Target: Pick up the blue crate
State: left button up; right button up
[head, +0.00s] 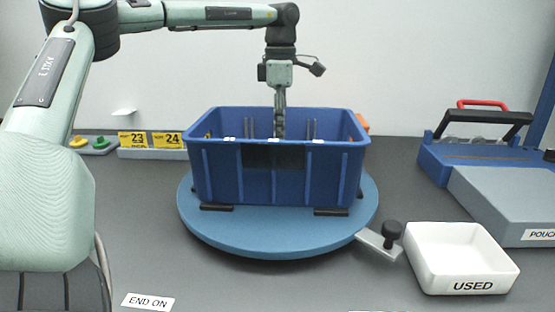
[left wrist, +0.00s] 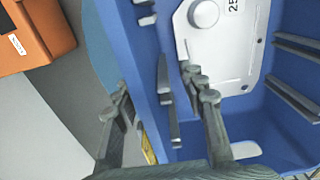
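The blue crate (head: 215,170) stands upright on a round blue turntable (head: 280,238) in the head view. My left gripper (head: 279,125) points down at the crate's far wall, its lower part partly hidden by the crate. In the left wrist view the crate (left wrist: 143,62) fills the right side. There my left gripper (left wrist: 158,88) is open, with one finger outside the crate wall and the other inside. I cannot tell whether either finger touches the wall. A pale plate (left wrist: 225,45) with a round knob lies inside the crate. My right gripper is not in view.
A white tray marked USED (head: 462,258) and a small black-knobbed clamp (head: 380,242) sit right of the turntable. A blue-grey machine (head: 500,190) stands farther right. An orange box (left wrist: 35,35) is behind the crate. Yellow number signs (head: 150,140) stand at the back left.

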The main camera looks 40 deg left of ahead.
pick_arm(q)
grip_shut()
jog(key=shift+w+r, duration=0.1)
jog(key=shift+r, duration=0.1)
